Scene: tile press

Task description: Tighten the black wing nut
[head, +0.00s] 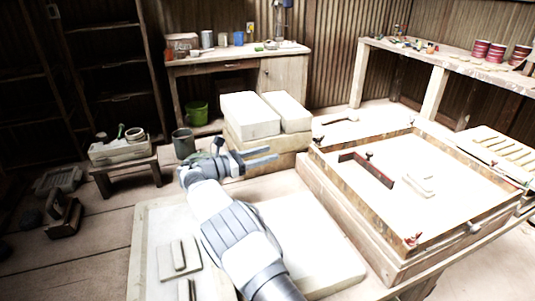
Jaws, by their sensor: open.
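The tile press is a wooden frame (365,205) around a white bed, on the right of the head view. Small wing-nut-like fittings sit at its corners. A small dark fitting (369,155), perhaps the black wing nut, stands at the end of a dark red bar (372,174) inside the frame; it is too small to be sure. A reddish fitting (412,239) is at the near corner, and a pale grey one (475,227) is to its right. My gripper (274,155) is open and empty, its fingers pointing right, apart from the frame and left of it in the picture.
White blocks (250,114) are stacked behind my gripper. A pale slab (310,245) and small tiles (180,258) lie on the near table. A shelf with red tins (480,48) is at the back right. A low bench (127,172) stands left on open floor.

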